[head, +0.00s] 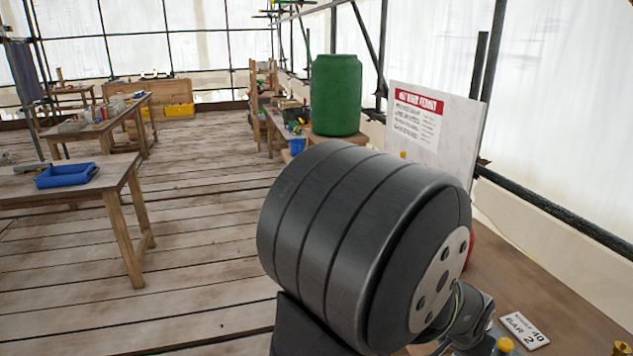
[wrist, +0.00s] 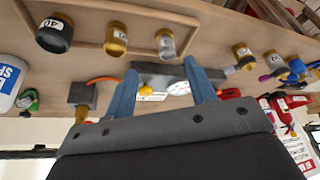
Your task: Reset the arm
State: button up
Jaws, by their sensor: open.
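My gripper (wrist: 161,72) shows in the wrist view with its two blue-grey fingers spread apart and nothing between them. Beyond the fingers is a wooden bench top (wrist: 200,20), seen at a steep tilt. A grey block with a round white gauge (wrist: 178,84) lies past the fingertips; I cannot tell its distance from them. In the head view a large dark link of my own arm fills the lower middle and hides much of the bench (head: 545,290). The gripper's fingers cannot be made out there.
The wrist view shows several brass-coloured fittings (wrist: 116,38), a dark cylinder labelled 40 (wrist: 54,33), an orange hose (wrist: 103,79) and red parts (wrist: 232,94). In the head view a sign board (head: 430,125) and green barrel (head: 336,95) stand behind my arm.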

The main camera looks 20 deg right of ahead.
jog(key=w+a+f+n, duration=0.1)
jog(key=w+a, duration=0.2)
jog(key=w, duration=0.3)
jog(key=w+a+f+n+t, duration=0.1)
jog(key=w+a+n, duration=0.1)
jog(key=w, duration=0.4)
jog(key=shift+a+y, duration=0.3)
jog(key=shift+a, duration=0.3)
jog(key=shift+s, duration=0.1)
dwell(0.8)
